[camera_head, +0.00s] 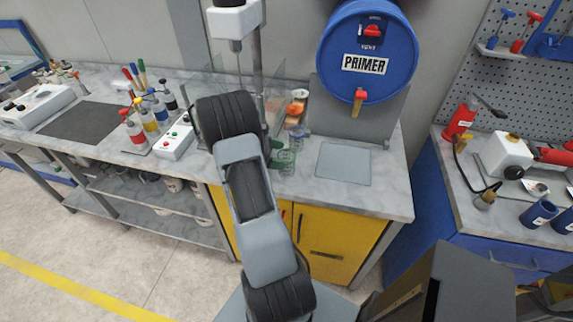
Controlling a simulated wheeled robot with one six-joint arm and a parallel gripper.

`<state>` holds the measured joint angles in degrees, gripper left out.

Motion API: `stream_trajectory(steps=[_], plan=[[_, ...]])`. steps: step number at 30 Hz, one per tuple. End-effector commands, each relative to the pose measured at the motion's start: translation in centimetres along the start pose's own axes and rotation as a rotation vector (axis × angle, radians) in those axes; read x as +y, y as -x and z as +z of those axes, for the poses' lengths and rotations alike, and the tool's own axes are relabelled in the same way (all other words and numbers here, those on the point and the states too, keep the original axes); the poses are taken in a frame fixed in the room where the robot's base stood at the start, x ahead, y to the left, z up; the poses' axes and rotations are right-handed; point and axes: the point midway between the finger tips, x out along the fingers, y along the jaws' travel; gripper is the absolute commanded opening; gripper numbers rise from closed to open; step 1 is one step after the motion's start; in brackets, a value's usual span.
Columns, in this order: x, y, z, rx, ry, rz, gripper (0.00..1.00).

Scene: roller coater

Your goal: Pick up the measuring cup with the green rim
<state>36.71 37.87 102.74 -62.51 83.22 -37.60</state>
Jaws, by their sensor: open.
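A small clear measuring cup with a green rim (287,158) stands on the marble counter (310,188), just right of my raised arm. Its left side is close to the arm's outline in this view, and its details are too small to make out. A similar clear cup with a bluish rim (297,133) stands just behind it. Cups with orange tops (296,109) stand farther back. My arm rises through the middle of the picture and bends at a black joint.
A blue PRIMER drum (367,50) with a tap overhangs the counter, right of the cups. A grey plate (344,164) lies below it. Clear panels (272,85) stand behind the cups. Bottles (135,130) and a white control box (175,140) are left of my arm.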

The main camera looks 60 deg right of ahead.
Motion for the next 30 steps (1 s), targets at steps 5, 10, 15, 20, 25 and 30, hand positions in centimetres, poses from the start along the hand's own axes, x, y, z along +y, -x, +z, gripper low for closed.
stream_trajectory(steps=[5, 10, 15, 20, 25, 30], plan=[[-0.1, -2.2, 0.2, 0.000, 0.000, -0.001, 0.91], [-0.1, -3.1, 0.1, 0.000, 0.000, 0.000, 0.91], [-0.1, -3.1, 0.0, 0.001, 0.000, 0.001, 0.91], [-0.1, -3.1, 0.0, 0.001, -0.001, 0.001, 0.80], [-0.1, -3.1, 0.0, 0.001, -0.001, 0.001, 0.64], [-0.1, -3.1, 0.0, 0.001, -0.001, 0.001, 0.48]])
